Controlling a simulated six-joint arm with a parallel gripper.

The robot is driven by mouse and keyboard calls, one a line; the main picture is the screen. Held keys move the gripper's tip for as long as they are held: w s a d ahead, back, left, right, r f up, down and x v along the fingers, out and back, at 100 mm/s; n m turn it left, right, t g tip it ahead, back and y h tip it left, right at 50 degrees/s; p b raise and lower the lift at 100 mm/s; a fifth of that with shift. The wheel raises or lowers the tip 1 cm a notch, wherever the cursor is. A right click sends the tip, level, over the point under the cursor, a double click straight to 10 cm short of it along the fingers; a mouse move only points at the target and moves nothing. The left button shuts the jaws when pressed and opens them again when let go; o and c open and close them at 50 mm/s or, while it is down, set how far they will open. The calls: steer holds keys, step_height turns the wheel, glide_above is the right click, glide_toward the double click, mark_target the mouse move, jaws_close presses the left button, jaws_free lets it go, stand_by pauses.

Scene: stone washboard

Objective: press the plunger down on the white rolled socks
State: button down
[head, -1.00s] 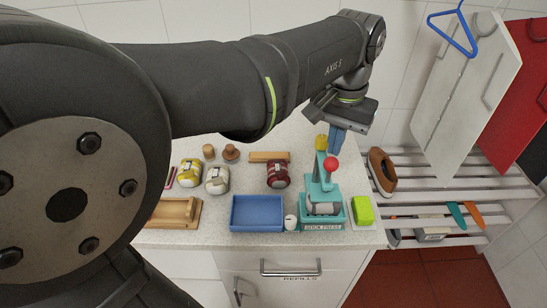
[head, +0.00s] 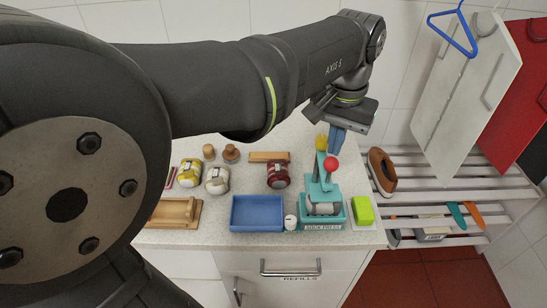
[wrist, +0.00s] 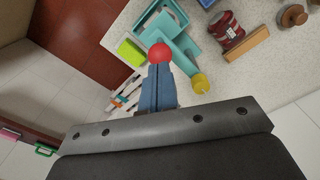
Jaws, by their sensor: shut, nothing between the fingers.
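The teal sock press (head: 337,212) stands at the counter's front right, with a lever topped by a red ball knob (head: 331,164). A pale grey-white roll (head: 322,208) sits in the press under the lever, partly covered. Another whitish roll with a band (head: 217,180) lies on the counter to the left. My gripper (head: 335,151) has blue fingers, shut and empty, pointing down close above the red knob. In the wrist view the fingertips (wrist: 158,68) are right by the red knob (wrist: 161,54); I cannot tell whether they touch.
A yellow piece (head: 321,142) shows beside my fingers. A green block (head: 362,210) lies right of the press. A blue tray (head: 257,213) and small white object (head: 290,222) are left of it.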

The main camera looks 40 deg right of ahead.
mark_target(332, 159)
steer(key=shift+f, duration=0.4)
steer(key=shift+f, duration=0.75)
steer(key=shift+a+f, duration=0.1)
steer(key=shift+f, duration=0.25)
stand_by(2.2)
steer(key=shift+r, duration=0.1)
steer(key=shift+r, duration=2.85)
steer(key=shift+f, duration=2.4)
